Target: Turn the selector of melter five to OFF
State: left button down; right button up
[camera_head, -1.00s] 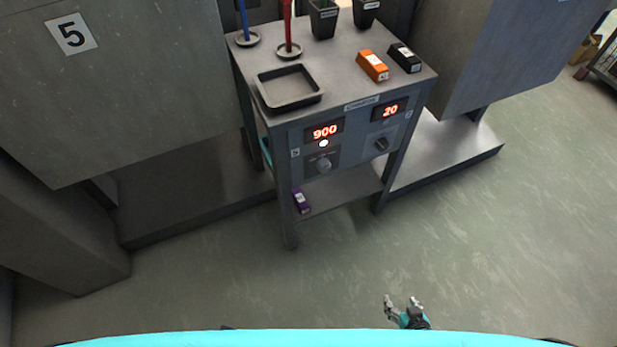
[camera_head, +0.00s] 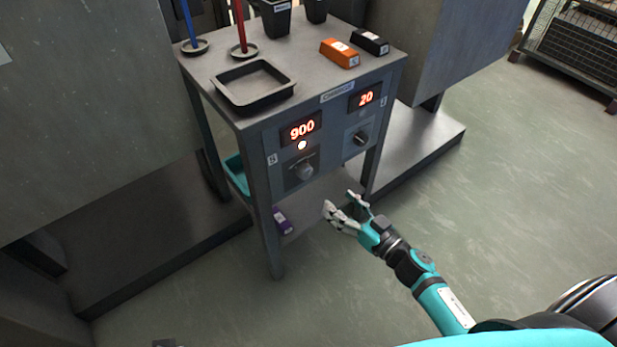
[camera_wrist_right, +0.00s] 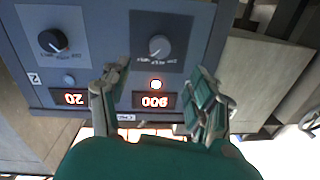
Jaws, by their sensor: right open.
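A control panel (camera_head: 327,130) on the front of a grey stand has two selector knobs. The left selector (camera_head: 304,172) is a grey round knob under a red display reading 900 and a lit lamp (camera_head: 301,145). It also shows in the right wrist view (camera_wrist_right: 159,46), where the picture is upside down. I cannot read its pointer setting surely. The right selector (camera_head: 361,138) is black, under a display reading 20, and shows in the wrist view (camera_wrist_right: 54,40). My right gripper (camera_head: 343,205) is open and empty, below and right of the left selector, apart from it. My left gripper is not seen.
The stand's top (camera_head: 300,75) carries a dark tray (camera_head: 283,90), an orange block (camera_head: 340,53), a black block (camera_head: 370,42), dark cups and upright rods. A purple block (camera_head: 283,220) lies on the lower shelf. Large grey cabinets flank the stand. Floor in front is clear.

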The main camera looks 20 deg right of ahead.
aim_at(308, 175)
jog(key=b+x, duration=0.1)
jog(key=x, duration=0.9)
jog(key=shift+w, duration=0.25)
jog(key=shift+b+x, duration=0.35)
jog(key=shift+x, duration=0.4)
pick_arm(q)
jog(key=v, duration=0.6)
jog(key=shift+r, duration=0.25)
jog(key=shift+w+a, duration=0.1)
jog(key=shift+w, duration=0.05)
pick_arm(e)
jog(key=shift+c, duration=0.2)
jog(key=c, duration=1.1)
